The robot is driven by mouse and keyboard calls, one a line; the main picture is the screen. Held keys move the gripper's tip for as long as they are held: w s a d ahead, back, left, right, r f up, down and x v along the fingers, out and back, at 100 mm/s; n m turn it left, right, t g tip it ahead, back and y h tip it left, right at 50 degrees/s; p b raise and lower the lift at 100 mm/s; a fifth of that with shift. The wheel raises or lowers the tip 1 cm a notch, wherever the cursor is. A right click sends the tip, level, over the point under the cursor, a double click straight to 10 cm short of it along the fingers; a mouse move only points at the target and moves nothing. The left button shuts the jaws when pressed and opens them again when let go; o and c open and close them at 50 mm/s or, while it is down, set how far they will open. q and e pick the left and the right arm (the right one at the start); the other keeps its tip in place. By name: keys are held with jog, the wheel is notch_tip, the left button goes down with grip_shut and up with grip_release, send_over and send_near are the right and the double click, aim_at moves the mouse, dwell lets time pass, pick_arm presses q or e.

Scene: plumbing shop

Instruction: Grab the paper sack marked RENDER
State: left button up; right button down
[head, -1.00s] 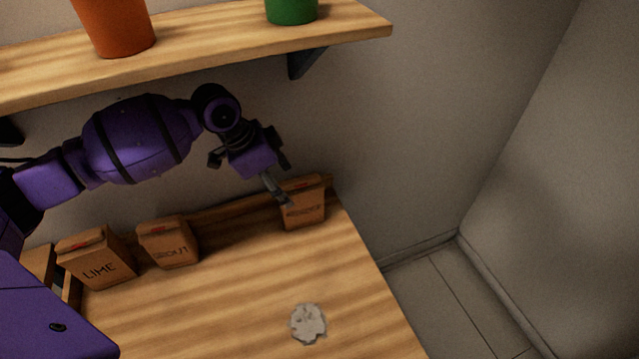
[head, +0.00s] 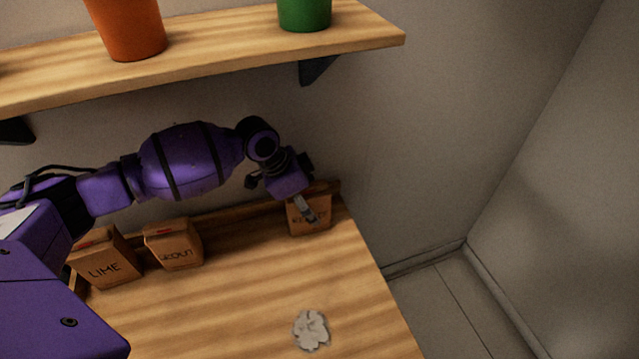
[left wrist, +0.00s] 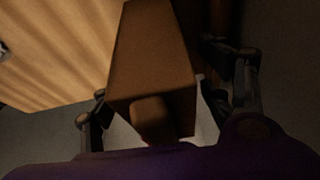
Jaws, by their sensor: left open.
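A brown paper sack (head: 299,226) stands upright at the back right corner of the bench. Its dark lettering is partly covered by my gripper, so I cannot read it in full. My left gripper (head: 308,211) is at this sack, in front of its upper part in the head view. In the left wrist view the sack (left wrist: 152,60) lies between the two spread fingers of the open gripper (left wrist: 165,108). I cannot tell whether a finger touches it. My right gripper is in neither view.
Sacks marked LIME (head: 107,268) and GROUT (head: 175,255) stand at the bench's back left. A pale grey splat (head: 311,330) lies on the wooden bench (head: 230,300). A shelf (head: 220,52) with an orange pot (head: 128,28) and green pot (head: 304,12) hangs above my arm.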

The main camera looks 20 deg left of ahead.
pick_arm(q)
grip_shut()
jog(key=shift+w+r, duration=0.15)
dwell(0.4)
